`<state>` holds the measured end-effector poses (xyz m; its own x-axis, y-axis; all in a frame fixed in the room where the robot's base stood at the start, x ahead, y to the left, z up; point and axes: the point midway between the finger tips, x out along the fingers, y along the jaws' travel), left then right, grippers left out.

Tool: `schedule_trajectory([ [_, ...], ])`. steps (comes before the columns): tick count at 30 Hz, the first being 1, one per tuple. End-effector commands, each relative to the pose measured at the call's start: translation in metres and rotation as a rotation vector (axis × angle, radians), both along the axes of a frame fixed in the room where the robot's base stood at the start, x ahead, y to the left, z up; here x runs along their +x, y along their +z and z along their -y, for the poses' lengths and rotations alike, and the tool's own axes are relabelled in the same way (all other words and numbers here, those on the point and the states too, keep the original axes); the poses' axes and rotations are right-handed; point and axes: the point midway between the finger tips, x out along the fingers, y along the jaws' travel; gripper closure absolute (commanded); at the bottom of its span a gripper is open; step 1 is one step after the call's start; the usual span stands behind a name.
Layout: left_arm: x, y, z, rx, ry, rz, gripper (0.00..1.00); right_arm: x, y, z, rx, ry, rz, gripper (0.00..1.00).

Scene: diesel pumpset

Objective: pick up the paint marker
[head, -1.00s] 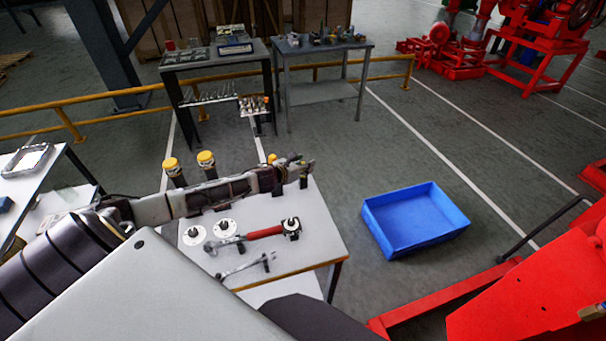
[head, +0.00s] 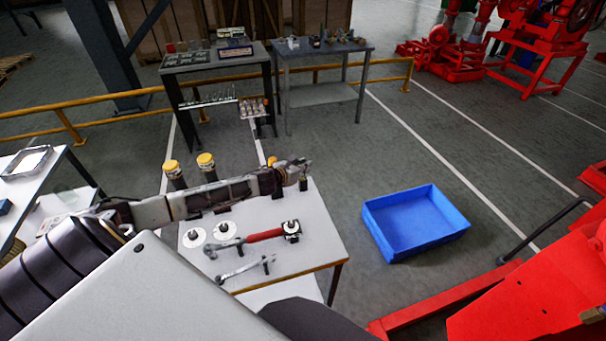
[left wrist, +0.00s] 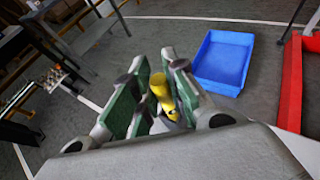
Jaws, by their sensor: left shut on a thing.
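My left gripper (head: 300,168) is over the far right part of the small work table (head: 325,228) in the head view. In the left wrist view the green-padded fingers of my left gripper (left wrist: 154,72) are shut on a yellow cylinder, which looks like the paint marker (left wrist: 162,92). The marker stands between the two pads, and its lower part is partly hidden by the gripper. In the head view I cannot make the marker out. My right gripper is not in view.
The table also holds a red-handled tool (head: 264,235), a wrench (head: 245,268), white discs (head: 223,231) and yellow-capped bottles (head: 206,162). A blue bin (head: 415,222) stands on the floor to the right.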

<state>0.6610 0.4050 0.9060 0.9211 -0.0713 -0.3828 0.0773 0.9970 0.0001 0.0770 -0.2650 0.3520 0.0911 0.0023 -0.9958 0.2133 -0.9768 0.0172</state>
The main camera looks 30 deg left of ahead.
Motion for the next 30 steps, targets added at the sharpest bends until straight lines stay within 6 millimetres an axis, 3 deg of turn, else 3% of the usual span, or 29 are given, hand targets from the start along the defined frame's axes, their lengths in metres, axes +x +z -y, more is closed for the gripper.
schedule_trajectory([
  [11,0.000,0.011,-0.001,0.002,0.000,0.001,1.00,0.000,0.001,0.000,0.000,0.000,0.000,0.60],
  [30,0.001,0.081,-0.001,0.002,0.000,0.003,1.00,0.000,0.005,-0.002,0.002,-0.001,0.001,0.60],
])
